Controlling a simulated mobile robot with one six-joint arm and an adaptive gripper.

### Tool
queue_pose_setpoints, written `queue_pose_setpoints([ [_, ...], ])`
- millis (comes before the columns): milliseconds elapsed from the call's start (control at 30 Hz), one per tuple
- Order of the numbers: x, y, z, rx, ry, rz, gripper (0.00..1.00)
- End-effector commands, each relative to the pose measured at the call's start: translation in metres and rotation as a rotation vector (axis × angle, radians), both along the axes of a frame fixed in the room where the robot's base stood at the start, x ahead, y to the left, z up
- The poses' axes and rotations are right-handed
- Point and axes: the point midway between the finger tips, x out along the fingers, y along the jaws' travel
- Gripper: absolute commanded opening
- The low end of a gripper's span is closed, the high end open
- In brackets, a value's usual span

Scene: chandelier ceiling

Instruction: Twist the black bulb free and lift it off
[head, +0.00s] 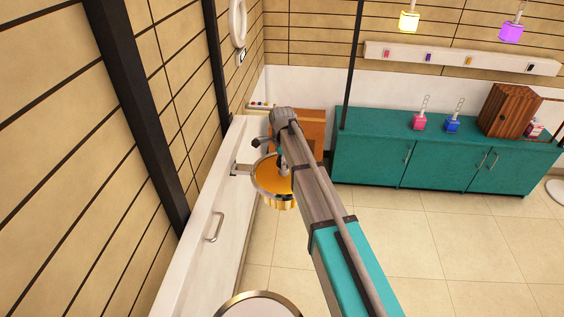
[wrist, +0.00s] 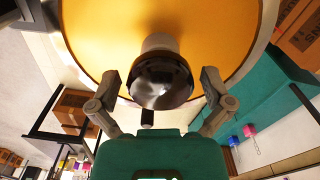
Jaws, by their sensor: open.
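The black bulb (wrist: 162,82) shows in the wrist view, dark and glossy. It sits on a pale neck against the orange-yellow inside of a round lamp (wrist: 95,30) with a pale rim. My gripper (wrist: 160,78) is open, with one finger on each side of the bulb. A gap shows between each finger and the bulb, so it is not gripped. In the head view the orange lamp (head: 268,177) with its gold rim is partly hidden by my arm. I cannot make out the bulb or my fingertips clearly there.
A white counter (head: 205,225) runs along the left wall beside the lamp. A teal cabinet (head: 455,150) at the back carries a pink bottle (head: 419,121), a blue bottle (head: 453,124) and a wooden box (head: 508,110). Yellow (head: 409,21) and purple (head: 511,32) lamps hang above. The tiled floor (head: 460,240) is clear.

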Motion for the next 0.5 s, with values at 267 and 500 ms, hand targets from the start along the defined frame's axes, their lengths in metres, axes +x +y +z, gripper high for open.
queue_pose_setpoints([
  [267, -0.0001, 0.0004, 0.0001, 0.000, 0.000, 0.001, 0.70],
  [500, -0.0003, 0.0007, 0.0001, 0.000, 0.000, 0.001, 0.32],
])
